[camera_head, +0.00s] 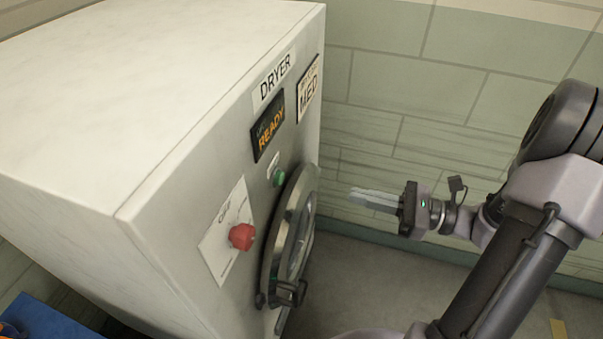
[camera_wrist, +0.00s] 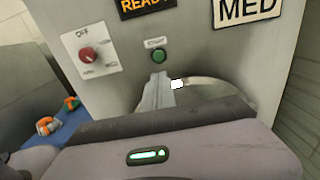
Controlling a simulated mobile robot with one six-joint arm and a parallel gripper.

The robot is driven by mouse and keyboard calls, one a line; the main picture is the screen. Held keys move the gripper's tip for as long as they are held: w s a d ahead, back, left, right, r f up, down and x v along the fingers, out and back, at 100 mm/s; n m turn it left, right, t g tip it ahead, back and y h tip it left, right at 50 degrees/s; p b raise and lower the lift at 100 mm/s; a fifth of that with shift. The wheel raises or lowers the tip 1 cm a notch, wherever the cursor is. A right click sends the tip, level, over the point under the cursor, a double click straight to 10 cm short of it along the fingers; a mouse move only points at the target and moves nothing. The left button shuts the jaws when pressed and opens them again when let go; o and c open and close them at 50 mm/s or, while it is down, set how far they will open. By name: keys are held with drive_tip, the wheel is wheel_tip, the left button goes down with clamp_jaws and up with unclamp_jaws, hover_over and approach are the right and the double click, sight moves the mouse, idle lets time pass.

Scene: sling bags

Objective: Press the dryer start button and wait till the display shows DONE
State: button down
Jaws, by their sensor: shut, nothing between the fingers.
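The dryer (camera_head: 190,160) is a large pale grey cabinet with a "DRYER" label. Its black display (camera_head: 268,126) reads "READY" in orange; the display's lower edge also shows in the wrist view (camera_wrist: 146,6). The green start button (camera_head: 279,177) sits below the display and above the round door; it also shows in the wrist view (camera_wrist: 159,56). My gripper (camera_head: 352,196) is shut and empty, to the right of the dryer front and apart from the button. In the wrist view its fingertips (camera_wrist: 159,76) appear just below the green button.
A red knob (camera_head: 242,236) on a plate marked "OFF" protrudes left of the round door (camera_head: 293,238). A "MED" sign (camera_head: 308,89) is beside the display. A blue surface (camera_wrist: 66,127) with orange-and-green items (camera_wrist: 46,125) lies left. The space before the door is clear.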

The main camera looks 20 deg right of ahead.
sight(283, 179)
drive_tip(key=shift+a, duration=0.15)
drive_tip(key=b+x, duration=0.4)
drive_tip(key=x, duration=0.9)
drive_tip(key=shift+a, duration=0.1)
drive_tip(key=shift+w+a, duration=0.25)
drive_tip(key=shift+w, duration=0.05)
drive_tip(key=shift+a, duration=0.1)
